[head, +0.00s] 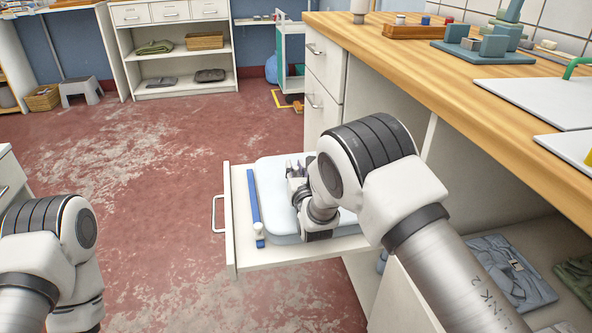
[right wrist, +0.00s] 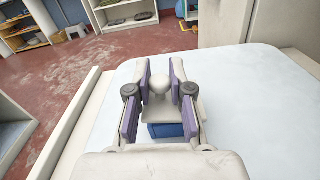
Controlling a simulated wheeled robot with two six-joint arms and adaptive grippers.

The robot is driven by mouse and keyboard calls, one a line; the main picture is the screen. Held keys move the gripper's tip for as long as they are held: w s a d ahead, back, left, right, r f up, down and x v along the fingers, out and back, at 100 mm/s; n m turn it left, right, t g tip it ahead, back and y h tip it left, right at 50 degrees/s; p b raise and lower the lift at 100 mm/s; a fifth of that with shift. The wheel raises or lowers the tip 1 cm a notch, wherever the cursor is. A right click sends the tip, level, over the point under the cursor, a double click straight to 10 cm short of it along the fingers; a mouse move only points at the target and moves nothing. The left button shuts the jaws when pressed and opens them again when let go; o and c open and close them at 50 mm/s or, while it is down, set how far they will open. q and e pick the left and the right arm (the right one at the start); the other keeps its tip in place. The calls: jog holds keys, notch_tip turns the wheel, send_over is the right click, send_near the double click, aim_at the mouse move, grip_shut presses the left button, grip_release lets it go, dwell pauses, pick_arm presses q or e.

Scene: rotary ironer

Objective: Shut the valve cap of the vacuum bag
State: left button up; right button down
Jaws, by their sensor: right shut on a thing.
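The vacuum bag (head: 275,180) is a pale blue-white, flat, rounded pack lying in a pulled-out white drawer. It fills much of the right wrist view (right wrist: 240,100). My right gripper (head: 296,170) is low over the bag. In the right wrist view, its purple-padded fingers (right wrist: 159,78) are on either side of a white rounded knob (right wrist: 159,84), which looks like part of the valve cap. A blue block (right wrist: 166,130) shows below, between the fingers. The cap's hinge and seat are hidden. My left arm is at the lower left; its gripper is out of view.
The drawer (head: 229,225) has a raised front with a handle on its left side. A blue bar (head: 254,205) with a small white piece lies along the bag's left edge. The wooden counter (head: 425,65) overhangs at right. The red floor (head: 140,200) at left is clear.

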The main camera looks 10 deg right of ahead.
jog(key=c, duration=1)
grip_release()
jog(key=shift+c, duration=0.2)
jog(key=s, duration=0.7)
jog(key=shift+s+d, duration=0.1)
jog(key=shift+s, duration=0.15)
